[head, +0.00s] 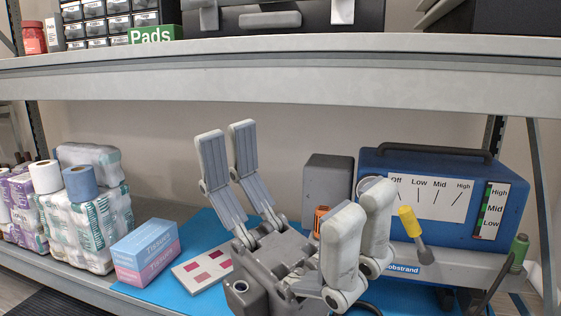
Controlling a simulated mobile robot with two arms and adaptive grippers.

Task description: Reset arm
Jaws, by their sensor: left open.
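My left gripper (293,172) is in the lower middle of the head view, in front of the lower shelf. Its fingers point up and are spread wide apart, with nothing between them. The right-hand finger pair covers part of a blue device (450,185) with an Off, Low, Mid, High panel. My right gripper is not in view.
On the lower shelf, wrapped paper packs (85,222) and a tissue box (146,252) stand left, beside a colour-swatch card (203,268) on a blue mat (205,225). A yellow-handled tool (410,222) is at right. The upper shelf edge (280,88) spans above the gripper.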

